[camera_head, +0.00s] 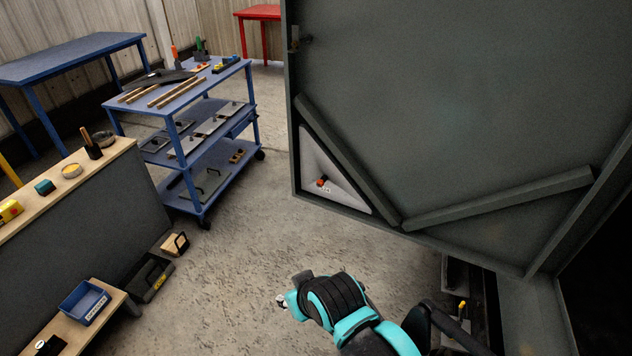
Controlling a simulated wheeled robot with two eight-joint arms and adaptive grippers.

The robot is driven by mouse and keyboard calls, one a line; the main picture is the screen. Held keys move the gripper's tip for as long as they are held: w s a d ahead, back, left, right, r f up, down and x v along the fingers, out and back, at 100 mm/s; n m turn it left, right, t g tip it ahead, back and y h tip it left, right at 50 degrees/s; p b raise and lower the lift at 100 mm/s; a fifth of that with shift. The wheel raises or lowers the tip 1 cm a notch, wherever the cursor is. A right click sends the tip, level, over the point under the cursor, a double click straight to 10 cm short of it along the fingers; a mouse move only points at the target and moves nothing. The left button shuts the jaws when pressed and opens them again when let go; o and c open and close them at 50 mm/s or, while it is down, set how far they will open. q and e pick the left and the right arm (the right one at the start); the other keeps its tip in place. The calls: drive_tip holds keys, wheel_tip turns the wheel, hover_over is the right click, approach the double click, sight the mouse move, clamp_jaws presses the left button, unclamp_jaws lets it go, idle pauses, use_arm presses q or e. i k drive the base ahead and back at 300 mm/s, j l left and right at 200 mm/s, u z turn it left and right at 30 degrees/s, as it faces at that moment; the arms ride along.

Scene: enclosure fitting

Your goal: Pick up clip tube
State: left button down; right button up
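I cannot make out a clip tube for certain in the head view. A small orange-and-dark item (322,183) sits in the pale triangular corner pocket (334,176) of the grey enclosure; it is too small to identify. One teal-and-black arm of mine, which I take to be my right arm, reaches in from the lower right. At its far end only a small pale tip (282,301) shows, so its gripper's fingers cannot be made out. It is over the floor, apart from the enclosure. My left gripper is not in view.
The large grey enclosure panel (450,90) with diagonal braces fills the right. A blue cart (225,75) with tools and plates stands left of it. A wooden-topped bench (110,160) and a low shelf with a blue bin (83,302) are at left. Bare floor lies between.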

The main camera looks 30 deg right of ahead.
sight(174, 49)
drive_tip(key=i+l, duration=0.2)
drive_tip(key=i, duration=0.55)
drive_tip(key=i+l, duration=0.15)
drive_tip(key=i, duration=0.6)
drive_tip(key=i+l+z, duration=0.1)
drive_tip(key=i, duration=0.7)
drive_tip(key=i+l, duration=0.25)
drive_tip(key=i, duration=0.5)
